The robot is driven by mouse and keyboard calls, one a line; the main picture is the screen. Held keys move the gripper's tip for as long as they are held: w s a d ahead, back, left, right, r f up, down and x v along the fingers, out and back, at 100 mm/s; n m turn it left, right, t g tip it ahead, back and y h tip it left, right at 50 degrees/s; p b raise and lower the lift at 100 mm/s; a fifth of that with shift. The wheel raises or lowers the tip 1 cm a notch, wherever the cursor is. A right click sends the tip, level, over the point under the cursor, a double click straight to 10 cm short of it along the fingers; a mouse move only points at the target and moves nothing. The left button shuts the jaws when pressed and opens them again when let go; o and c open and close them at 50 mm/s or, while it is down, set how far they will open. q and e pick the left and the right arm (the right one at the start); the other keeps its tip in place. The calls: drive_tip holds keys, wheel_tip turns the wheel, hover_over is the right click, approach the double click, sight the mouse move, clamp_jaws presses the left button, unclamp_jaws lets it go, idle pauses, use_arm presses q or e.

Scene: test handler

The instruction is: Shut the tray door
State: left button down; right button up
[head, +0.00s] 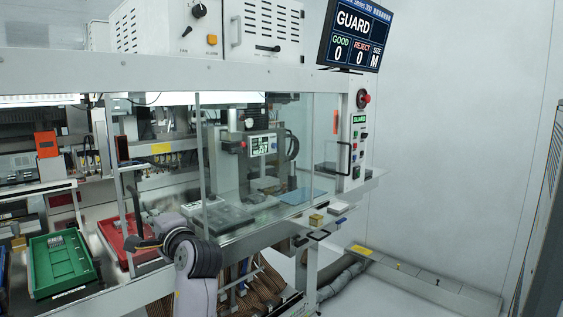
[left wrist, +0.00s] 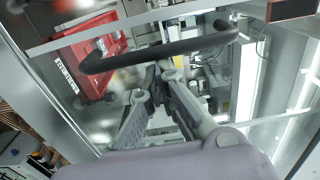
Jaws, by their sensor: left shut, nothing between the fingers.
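The tray door appears to be a clear panel in a silver frame, standing at an angle at the left of the machine front (head: 118,190). Its dark bar handle (left wrist: 150,53) crosses the upper part of the left wrist view. My left gripper (head: 146,226) is at this panel, partly hidden behind my own wrist in the head view. In the left wrist view its fingers (left wrist: 166,70) are together and empty, with the tips just below the handle. I cannot tell whether they touch it. My right gripper is not in view.
A red tray (head: 112,241) lies just left of my left gripper, and a green tray (head: 84,264) farther left. A closed clear guard (head: 300,150) with a black handle (head: 343,157) covers the right side. A monitor (head: 356,35) reads GUARD. Floor at right is mostly clear.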

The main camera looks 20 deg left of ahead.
use_arm(q)
drive_tip(key=shift+s+a+p, duration=0.25)
drive_tip(key=shift+s+a, duration=0.15)
drive_tip(key=shift+s, duration=0.5)
drive_tip(key=shift+s+a+p, duration=0.2)
drive_tip(key=shift+s+a, duration=0.15)
drive_tip(key=shift+s, duration=0.5)
drive_tip(key=shift+s+a+r+p, duration=0.1)
drive_tip(key=shift+s+a+p, duration=0.1)
drive_tip(key=shift+s+p, duration=0.25)
drive_tip(key=s+a+p, duration=0.3)
drive_tip(key=s, duration=0.5)
drive_tip(key=s+a+p, duration=0.3)
drive_tip(key=s+a, duration=0.1)
drive_tip(key=s, duration=0.5)
drive_tip(key=shift+s, duration=0.25)
drive_tip(key=shift+s+a, duration=0.1)
drive_tip(key=shift+a, duration=0.05)
drive_tip(key=s+a+p, duration=0.2)
drive_tip(key=s+a, duration=0.1)
drive_tip(key=s, duration=0.6)
drive_tip(key=s+a+p, duration=0.2)
drive_tip(key=s+a, duration=0.2)
drive_tip(key=s, duration=0.5)
drive_tip(key=shift+s+a+p, duration=0.15)
drive_tip(key=shift+a+p, duration=0.1)
drive_tip(key=shift+p, duration=0.15)
